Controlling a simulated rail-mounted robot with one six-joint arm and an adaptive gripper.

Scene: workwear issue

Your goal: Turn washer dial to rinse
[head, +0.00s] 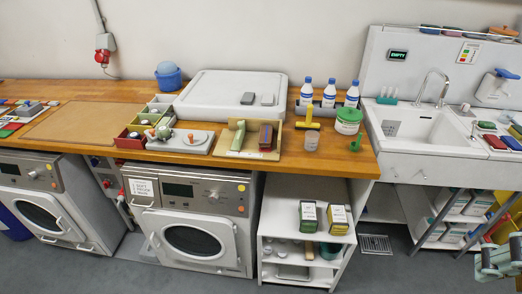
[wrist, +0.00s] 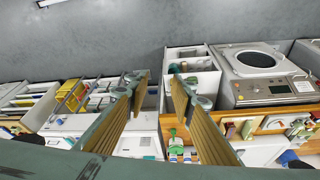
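Two front-loading machines stand under the wooden counter. The middle washer (head: 190,240) has a dark display, a round silver dial (head: 213,197) and an orange button on its panel; the dial's setting is too small to read. The left machine (head: 40,205) has a similar panel. In the wrist view, a washer (wrist: 252,75) shows upside down at upper right with its control panel (wrist: 280,90). My gripper (wrist: 158,80) is open and empty, its two fingers apart. In the head view my gripper (head: 497,260) is at the lower right, far from the washers.
A white sign (head: 143,188) hangs at the middle washer's left panel edge. An open shelf unit (head: 300,205) stands right of it, then a sink (head: 425,128). Bottles, trays and tools lie on the counter (head: 110,90). The grey floor in front is free.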

